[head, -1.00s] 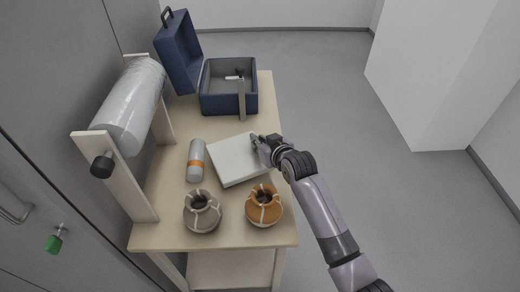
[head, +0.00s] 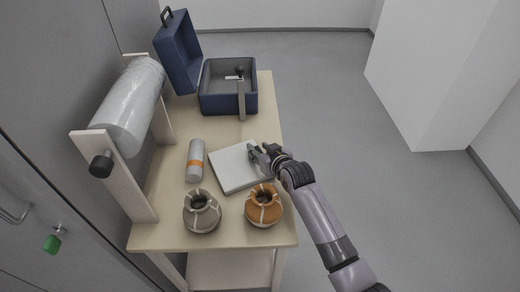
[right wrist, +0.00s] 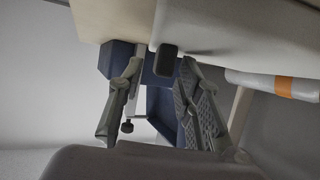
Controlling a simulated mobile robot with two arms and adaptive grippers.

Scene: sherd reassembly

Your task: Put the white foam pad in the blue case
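The white foam pad (head: 232,172) lies on the wooden table, between the bottle and the right table edge. It also shows in the right wrist view (right wrist: 245,35). The blue case (head: 215,104) stands open at the far end of the table, its lid tilted back to the left. My right gripper (head: 257,157) is over the pad's far right part. In the right wrist view its two fingers (right wrist: 162,72) are spread apart with no pad between them; whether they touch the pad is unclear. My left gripper is out of view.
A clamp-like grey bar (head: 241,105) hangs over the case's front wall. A grey pot (head: 202,214) and an orange pot (head: 263,208) stand in front. A wrapped roll (head: 130,105) lines the left.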

